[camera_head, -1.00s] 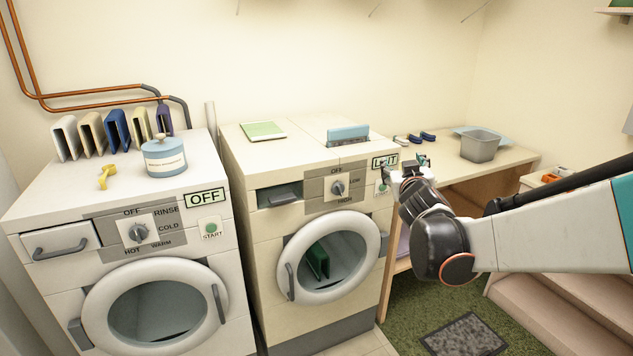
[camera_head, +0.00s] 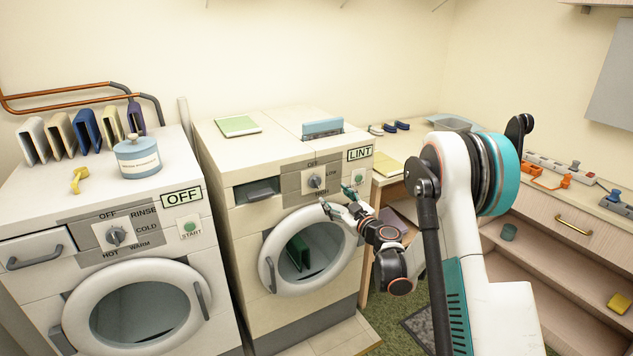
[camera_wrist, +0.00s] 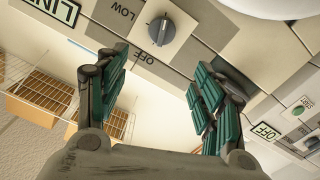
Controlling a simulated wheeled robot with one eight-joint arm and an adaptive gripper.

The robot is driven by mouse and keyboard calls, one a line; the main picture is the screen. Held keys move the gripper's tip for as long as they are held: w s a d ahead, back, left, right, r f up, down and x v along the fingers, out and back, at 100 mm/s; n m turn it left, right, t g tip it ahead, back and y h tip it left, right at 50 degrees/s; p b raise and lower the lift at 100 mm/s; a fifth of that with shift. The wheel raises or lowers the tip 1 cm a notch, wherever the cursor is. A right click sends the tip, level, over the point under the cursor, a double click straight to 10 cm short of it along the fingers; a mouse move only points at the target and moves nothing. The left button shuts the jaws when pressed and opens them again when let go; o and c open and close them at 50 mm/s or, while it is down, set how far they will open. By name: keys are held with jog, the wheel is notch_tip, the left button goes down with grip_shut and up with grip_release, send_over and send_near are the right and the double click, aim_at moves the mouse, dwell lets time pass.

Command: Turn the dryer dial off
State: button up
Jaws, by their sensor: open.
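The dryer (camera_head: 250,222) is the cream machine in the middle of the head view, with a "LINT" label. Its dial (camera_head: 316,182) is a grey knob on a light plate, with OFF above, LOW to the right and HIGH below. The dial also shows at the top middle of the wrist view (camera_wrist: 161,29), where the picture is turned over. My gripper (camera_head: 337,198) is just in front of the panel, a little right of and below the dial. Its green-padded fingers are apart and empty. In the wrist view the dial lies beyond the fingertips, apart from them.
The washer (camera_head: 30,225) with its own dial (camera_head: 116,235) and an OFF label stands left of the dryer. The dryer's round door (camera_head: 345,255) is just below my gripper. A wooden table (camera_head: 440,140) and drawers (camera_head: 570,222) are at the right.

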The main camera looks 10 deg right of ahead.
aim_at(316, 181)
jog(key=b+x, duration=0.3)
jog(key=x, duration=1)
jog(key=shift+w+a, duration=0.1)
jog(key=shift+w, duration=0.1)
jog(key=c, duration=1)
